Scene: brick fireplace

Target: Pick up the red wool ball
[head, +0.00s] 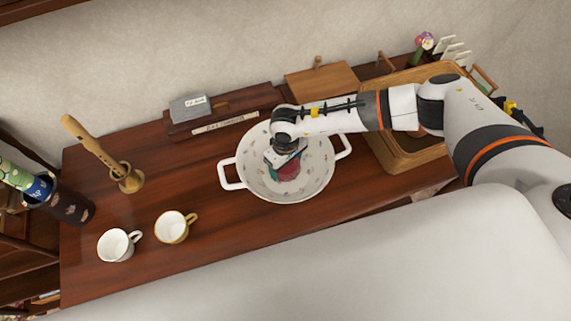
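The red wool ball (289,171) lies in a white two-handled bowl (318,189) on the wooden table. Something teal shows beside the ball in the bowl. My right arm comes in from the right, and my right gripper (286,162) points down into the bowl, directly over the ball and partly covering it. The fingertips are hidden or too small to make out, so I cannot tell whether they are closed on the ball. My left gripper is not in view.
Two cups, one white (117,245) and one with a gold handle (174,227), stand at the front left. A wooden recorder (95,150) on a stand is at the left. A wooden tray (386,160) lies right of the bowl. Boxes (190,108) stand behind. The table's front right is clear.

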